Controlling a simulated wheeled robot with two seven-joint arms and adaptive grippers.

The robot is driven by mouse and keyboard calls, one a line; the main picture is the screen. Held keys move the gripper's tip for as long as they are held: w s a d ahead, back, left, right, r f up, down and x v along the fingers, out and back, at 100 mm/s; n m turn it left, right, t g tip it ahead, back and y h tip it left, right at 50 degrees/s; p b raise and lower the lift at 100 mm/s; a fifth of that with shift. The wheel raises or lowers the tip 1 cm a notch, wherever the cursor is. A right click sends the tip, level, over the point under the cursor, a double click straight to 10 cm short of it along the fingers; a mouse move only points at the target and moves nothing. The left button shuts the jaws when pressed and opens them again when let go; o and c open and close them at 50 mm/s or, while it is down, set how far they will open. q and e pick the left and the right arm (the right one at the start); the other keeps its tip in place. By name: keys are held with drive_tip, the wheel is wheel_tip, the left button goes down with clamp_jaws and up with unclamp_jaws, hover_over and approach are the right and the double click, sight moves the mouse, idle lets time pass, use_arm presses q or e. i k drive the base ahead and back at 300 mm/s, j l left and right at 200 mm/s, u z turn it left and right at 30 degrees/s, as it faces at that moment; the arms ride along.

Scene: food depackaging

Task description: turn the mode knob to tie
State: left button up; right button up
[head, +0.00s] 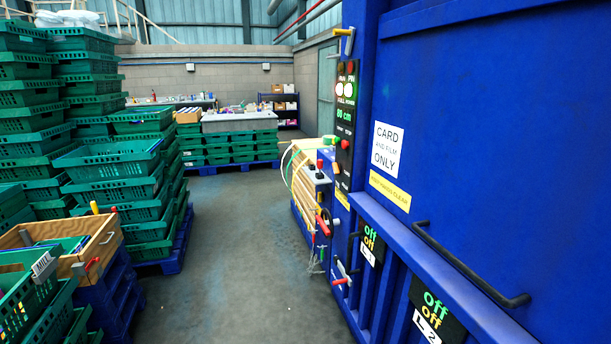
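The blue baler (480,150) fills the right side of the head view. A narrow black control panel (346,125) stands on its near left edge, seen at a steep angle. It carries lit lamps, a green "00 cm" readout (346,114) and a red button (345,144). A small grey box (319,176) with a red top and a dark knob or button sits left of the panel. I cannot tell which of these small parts is the mode knob or where it points. Neither of my grippers is in view.
Green crates (110,160) are stacked high on the left. A wooden box (95,235) stands at the lower left. The grey floor (225,250) between crates and baler is clear. A black bar handle (470,270) sticks out from the baler front.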

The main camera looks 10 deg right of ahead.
sight(337, 167)
drive_tip(key=i+z, duration=0.2)
drive_tip(key=i, duration=0.2)
drive_tip(key=i+j+z, duration=0.2)
drive_tip(key=i, duration=0.2)
drive_tip(key=i+j+z, duration=0.15)
drive_tip(key=i+z, duration=0.25)
drive_tip(key=i+j+z, duration=0.7)
drive_tip(key=i+j, duration=0.05)
drive_tip(key=j, duration=0.05)
